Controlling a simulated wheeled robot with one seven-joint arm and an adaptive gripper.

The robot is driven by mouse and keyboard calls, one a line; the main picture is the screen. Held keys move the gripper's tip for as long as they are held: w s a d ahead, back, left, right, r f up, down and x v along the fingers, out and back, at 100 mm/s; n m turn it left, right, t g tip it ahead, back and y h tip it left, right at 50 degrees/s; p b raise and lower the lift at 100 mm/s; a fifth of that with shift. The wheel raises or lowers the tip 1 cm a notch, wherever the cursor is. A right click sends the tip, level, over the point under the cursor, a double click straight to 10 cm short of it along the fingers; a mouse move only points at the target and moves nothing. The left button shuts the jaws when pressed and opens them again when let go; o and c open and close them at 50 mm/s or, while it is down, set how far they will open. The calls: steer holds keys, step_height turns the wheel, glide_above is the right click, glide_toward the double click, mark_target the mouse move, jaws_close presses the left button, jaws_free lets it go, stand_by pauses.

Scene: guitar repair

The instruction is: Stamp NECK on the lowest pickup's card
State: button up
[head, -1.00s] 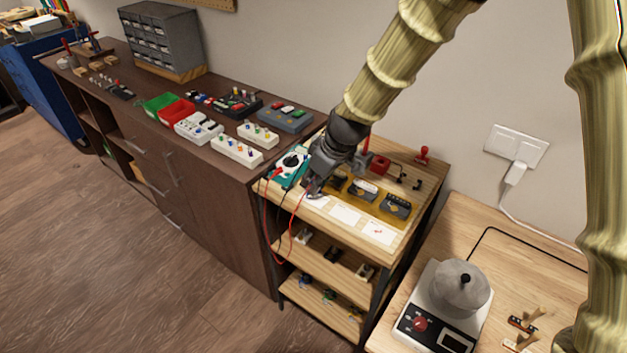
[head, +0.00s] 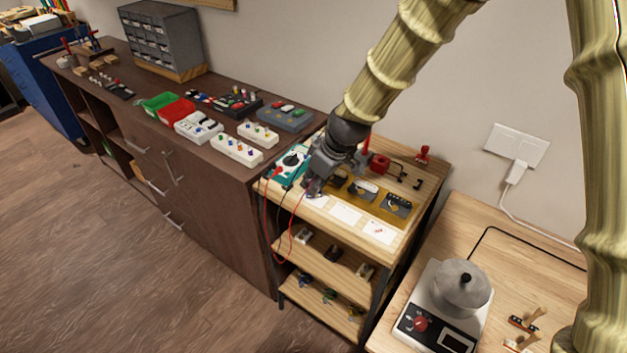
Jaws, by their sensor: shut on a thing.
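My gripper (head: 314,186) is at the left front of the small wooden cart top, over the leftmost white card (head: 319,201). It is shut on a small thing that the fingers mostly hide. Its kind cannot be made out. The middle card (head: 345,214) looks blank, and the right card (head: 379,231) bears a small red mark. The left one is partly behind my gripper. A red stamp (head: 423,153) stands at the back right.
A teal multimeter (head: 290,164) sits left of my gripper, its red and black leads hanging over the front edge. A red block (head: 379,164) is behind the mat. Lower shelves hold small parts.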

steer(key=shift+f, duration=0.3)
stand_by(0.8)
steer(key=shift+r, duration=0.1)
steer(key=shift+r+p, duration=2.5)
steer(key=shift+r, duration=0.9)
